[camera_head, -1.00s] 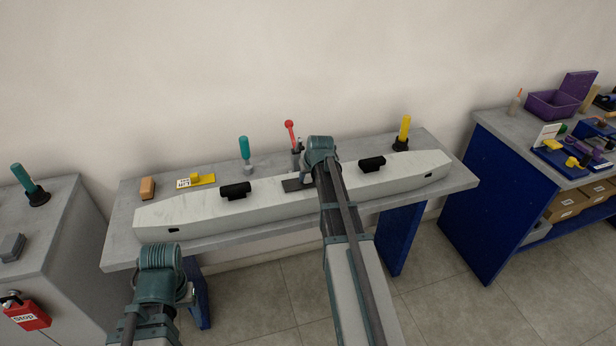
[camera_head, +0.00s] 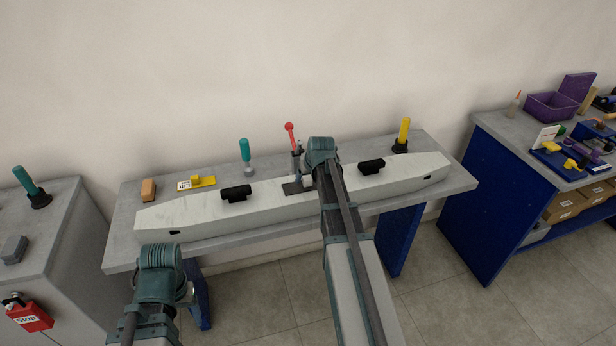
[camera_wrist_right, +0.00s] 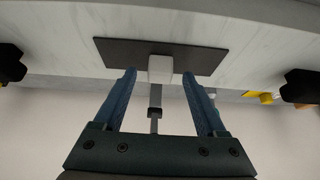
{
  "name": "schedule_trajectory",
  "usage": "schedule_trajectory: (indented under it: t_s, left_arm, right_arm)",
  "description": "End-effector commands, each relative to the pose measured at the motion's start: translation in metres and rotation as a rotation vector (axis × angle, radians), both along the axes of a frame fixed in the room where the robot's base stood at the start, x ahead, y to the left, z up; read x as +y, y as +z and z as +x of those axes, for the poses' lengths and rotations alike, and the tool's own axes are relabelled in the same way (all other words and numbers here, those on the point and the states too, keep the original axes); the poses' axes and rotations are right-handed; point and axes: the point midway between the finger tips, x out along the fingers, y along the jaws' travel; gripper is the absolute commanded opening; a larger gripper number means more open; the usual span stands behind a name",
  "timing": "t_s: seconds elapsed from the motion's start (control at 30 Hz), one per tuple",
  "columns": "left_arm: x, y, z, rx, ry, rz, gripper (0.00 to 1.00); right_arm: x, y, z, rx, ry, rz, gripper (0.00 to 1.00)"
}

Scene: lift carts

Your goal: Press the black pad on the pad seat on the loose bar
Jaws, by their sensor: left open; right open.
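The loose bar (camera_head: 400,172) is a long pale beam with tapered ends, lying along the grey bench. A dark flat rectangular plate, which looks like the black pad (camera_head: 291,189), lies flat at the bar's middle; it also shows in the right wrist view (camera_wrist_right: 205,60). The pad seat cannot be told apart beneath it. A small white block (camera_wrist_right: 160,68) on a grey stem touches or overlaps the plate. My right gripper (camera_wrist_right: 157,78) is open, its fingers on either side of the block and stem, fingertips near the plate's edge. My left gripper (camera_head: 186,292) is low in front of the bench, its fingers mostly hidden.
Two black grips (camera_head: 236,193) stick up from the bar. A red-knobbed lever (camera_head: 290,130) stands behind the plate. Teal (camera_head: 245,152) and yellow (camera_head: 403,132) handles, an orange block (camera_head: 149,189) and a yellow labelled piece (camera_head: 203,182) stand on the bench (camera_head: 125,240).

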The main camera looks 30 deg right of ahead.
Motion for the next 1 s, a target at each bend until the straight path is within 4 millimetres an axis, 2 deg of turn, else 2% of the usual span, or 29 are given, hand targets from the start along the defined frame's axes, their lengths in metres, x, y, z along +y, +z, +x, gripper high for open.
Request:
schedule_trajectory:
  t_s: [0.03,0.6,0.8,1.0]
  left_arm:
    - [0.000,0.011,0.000,0.000,0.000,0.000,0.69]
    - [0.000,0.096,0.000,0.000,-0.002,0.000,0.69]
    - [0.000,0.108,0.000,0.000,-0.002,0.000,0.69]
    - [0.000,0.107,0.000,0.000,-0.002,0.000,0.69]
  right_arm:
    - [0.001,0.011,-0.004,0.000,0.000,0.000,0.74]
    - [0.012,0.096,-0.051,0.000,0.000,0.000,0.74]
    - [0.014,0.108,-0.060,0.000,0.000,0.000,0.74]
    - [0.014,0.107,-0.060,0.000,0.000,0.000,0.74]
